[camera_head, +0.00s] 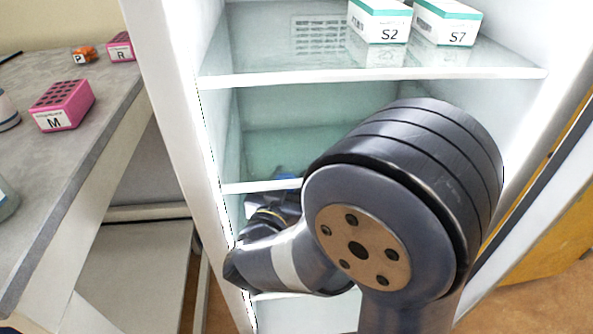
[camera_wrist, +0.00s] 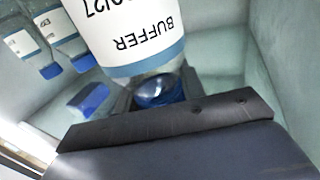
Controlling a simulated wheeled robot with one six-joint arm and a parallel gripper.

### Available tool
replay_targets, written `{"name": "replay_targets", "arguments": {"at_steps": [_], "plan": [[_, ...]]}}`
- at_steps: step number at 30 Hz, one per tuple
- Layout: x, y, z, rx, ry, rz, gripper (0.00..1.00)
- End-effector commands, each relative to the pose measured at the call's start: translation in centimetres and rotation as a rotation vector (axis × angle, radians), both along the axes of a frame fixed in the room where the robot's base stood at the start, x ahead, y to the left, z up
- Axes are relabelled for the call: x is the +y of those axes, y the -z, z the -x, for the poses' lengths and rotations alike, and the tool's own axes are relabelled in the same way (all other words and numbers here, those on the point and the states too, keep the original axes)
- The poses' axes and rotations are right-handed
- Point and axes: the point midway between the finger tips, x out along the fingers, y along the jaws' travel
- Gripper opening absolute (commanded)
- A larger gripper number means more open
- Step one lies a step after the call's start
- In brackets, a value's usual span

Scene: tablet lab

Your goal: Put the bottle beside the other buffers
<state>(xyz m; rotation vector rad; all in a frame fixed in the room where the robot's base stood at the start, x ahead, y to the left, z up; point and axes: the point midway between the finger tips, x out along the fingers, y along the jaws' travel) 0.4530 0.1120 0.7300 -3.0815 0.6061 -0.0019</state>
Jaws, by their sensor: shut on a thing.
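A bottle (camera_wrist: 135,40) with a white label reading "BUFFER", upside down in the picture, and a blue cap fills the top middle of the wrist view. My gripper (camera_wrist: 158,92) is shut on it at the blue cap. Two other buffer bottles (camera_wrist: 57,35) with white labels and blue bands stand together at the upper left of the wrist view, apart from the held one. In the head view my arm reaches into a white open cabinet (camera_head: 375,77) and hides most of the gripper. A bit of blue (camera_head: 287,173) shows there beside my wrist.
White-and-green boxes S2 (camera_head: 379,22) and S7 (camera_head: 446,24) stand on the shelf above my arm. The cabinet's left wall is close to my wrist. A bench (camera_head: 75,95) at the left holds a pink rack M (camera_head: 62,103). A blue object (camera_wrist: 90,98) lies left of my gripper.

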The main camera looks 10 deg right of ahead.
Motion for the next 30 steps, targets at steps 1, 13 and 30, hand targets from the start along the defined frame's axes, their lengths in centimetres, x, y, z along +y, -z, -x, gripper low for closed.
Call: {"name": "replay_targets", "arguments": {"at_steps": [1, 13, 30], "plan": [[-0.4, 0.1, -0.6, -0.001, 0.005, -0.001, 0.00], [-1.5, 0.1, -3.4, -0.002, 0.004, -0.001, 0.00], [-2.1, 1.7, -5.1, -0.001, 0.000, 0.000, 0.00]]}}
